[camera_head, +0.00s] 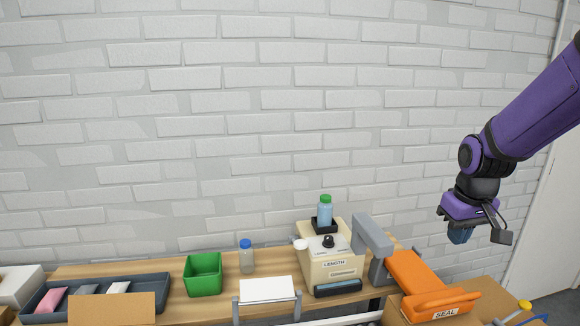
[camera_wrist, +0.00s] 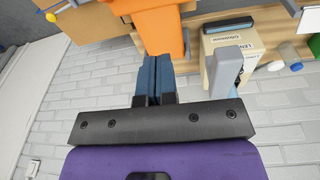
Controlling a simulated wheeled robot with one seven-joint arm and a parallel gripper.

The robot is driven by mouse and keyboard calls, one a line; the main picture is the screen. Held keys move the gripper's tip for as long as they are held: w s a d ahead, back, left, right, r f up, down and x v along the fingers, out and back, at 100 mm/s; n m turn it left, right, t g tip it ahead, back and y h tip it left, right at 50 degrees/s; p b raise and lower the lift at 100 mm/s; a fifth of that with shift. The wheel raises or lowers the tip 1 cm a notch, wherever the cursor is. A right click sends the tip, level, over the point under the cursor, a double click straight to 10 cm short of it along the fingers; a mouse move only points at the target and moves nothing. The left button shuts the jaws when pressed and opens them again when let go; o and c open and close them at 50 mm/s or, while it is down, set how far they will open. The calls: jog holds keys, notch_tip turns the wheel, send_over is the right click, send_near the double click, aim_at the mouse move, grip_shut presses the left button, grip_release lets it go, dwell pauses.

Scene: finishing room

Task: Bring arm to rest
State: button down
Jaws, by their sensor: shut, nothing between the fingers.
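My gripper (camera_head: 461,236) hangs from my purple arm at the right in the head view, above the right end of the bench and apart from everything on it. In the wrist view its two blue fingers (camera_wrist: 156,78) lie side by side and touch, with nothing between them. The orange sealer marked SEAL (camera_head: 418,274) stands below and a little left of the gripper. It also shows at the top of the wrist view (camera_wrist: 155,22).
A beige machine marked LENGTH (camera_head: 318,268) carries a bottle with a green cap (camera_head: 325,211). Left of it stand a blue-capped bottle (camera_head: 246,258), a green bin (camera_head: 203,274) and a dark tray (camera_head: 148,282) with several items. A brick wall rises behind. Air around my gripper is clear.

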jog(key=s+a+r+t, duration=0.1)
jog(key=s+a+r, duration=0.1)
jog(key=s+r, duration=0.5)
jog(key=s+a+r+m+t, duration=0.1)
jog(key=s+r, duration=0.5)
jog(key=s, duration=0.7)
jog(key=shift+s+a+r+t, duration=0.15)
jog(key=shift+a+r+t, duration=0.2)
jog(key=shift+a+t, duration=0.35)
jog(key=shift+d, duration=0.1)
